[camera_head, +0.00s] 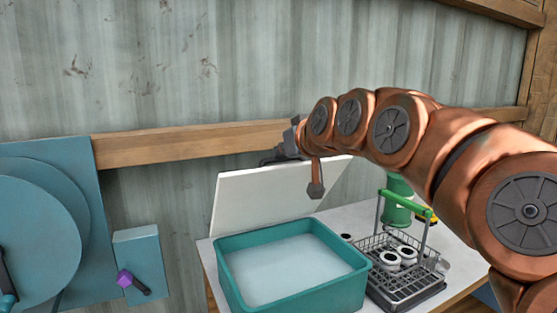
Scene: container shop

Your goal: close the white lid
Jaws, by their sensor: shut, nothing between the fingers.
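The white lid (265,195) stands raised, tilted up behind a teal bin (290,275) with a pale, whitish inside. The bin sits at the left of the white table, and its top is uncovered. My arm reaches in from the right. My gripper (268,159) is small and dark in the head view, at the top edge of the lid near its middle. It is shut and holds nothing. Part of it is hidden, and I cannot tell whether it touches the lid.
A dark wire rack (405,290) with white cups (398,257) and a green handle stands right of the bin. A green object (398,200) is behind it. A blue wall box (138,262) with a purple-knobbed lever is at left. The corrugated wall is close behind the lid.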

